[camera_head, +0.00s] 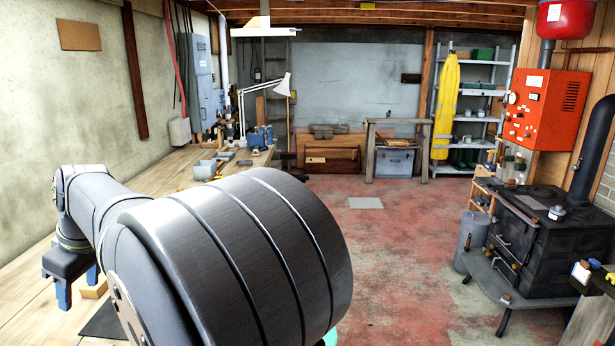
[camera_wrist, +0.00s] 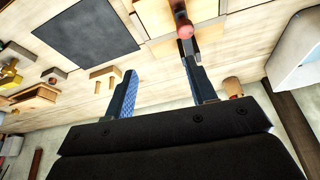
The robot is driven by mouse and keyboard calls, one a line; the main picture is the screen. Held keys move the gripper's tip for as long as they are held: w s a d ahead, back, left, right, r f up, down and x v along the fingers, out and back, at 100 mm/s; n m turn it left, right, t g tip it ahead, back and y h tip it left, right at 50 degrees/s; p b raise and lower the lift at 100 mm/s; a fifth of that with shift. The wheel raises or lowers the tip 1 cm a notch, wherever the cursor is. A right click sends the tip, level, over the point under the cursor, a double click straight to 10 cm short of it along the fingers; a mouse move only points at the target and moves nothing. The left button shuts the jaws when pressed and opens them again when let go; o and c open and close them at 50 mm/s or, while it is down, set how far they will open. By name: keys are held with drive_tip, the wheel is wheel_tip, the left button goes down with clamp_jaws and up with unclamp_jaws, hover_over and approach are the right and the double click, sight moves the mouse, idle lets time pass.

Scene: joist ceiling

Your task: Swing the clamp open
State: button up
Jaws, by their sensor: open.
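My gripper (camera_wrist: 158,58) is open, its two blue-lined fingers spread over the pale wooden bench top, with nothing seen held between them. A rounded reddish-brown knob on a dark metal piece (camera_wrist: 184,24) shows at the tip of the right finger; it looks like part of the clamp, but the rest is hidden or out of frame. I cannot tell whether the finger touches it. In the head view my gripper (camera_head: 78,295) points down over the bench at the lower left, and the clamp cannot be made out there.
A dark flat mat (camera_wrist: 85,42) lies on the bench, with a small notched wooden block (camera_wrist: 103,76) near the left finger. A wooden handle-like piece (camera_wrist: 232,87) stands beside the right finger. Several small items lie at the left. Open floor (camera_head: 400,230) lies right of the bench.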

drive_tip(key=s+a+n, duration=0.1)
drive_tip(key=s+a, duration=0.3)
drive_tip(key=a, duration=0.2)
drive_tip(key=x, duration=0.8)
drive_tip(key=d+r+n, duration=0.1)
drive_tip(key=d+r, duration=0.3)
drive_tip(key=r, duration=0.5)
drive_tip(key=shift+w+d+f+n+g+h, duration=0.15)
drive_tip(key=shift+w+d+f+n+g, duration=0.3)
drive_tip(key=shift+n, duration=0.9)
drive_tip(key=shift+w+d+f+n+g+h, duration=0.2)
drive_tip(key=shift+w+f+n+g, duration=0.4)
drive_tip(key=shift+n, duration=0.8)
drive_tip(key=shift+w+d+f+n+g+h, duration=0.15)
drive_tip(key=shift+w+d+f+n+g, duration=0.15)
drive_tip(key=shift+w+n+g, duration=0.75)
drive_tip(key=shift+s+n+t, duration=0.3)
drive_tip(key=shift+s, duration=0.15)
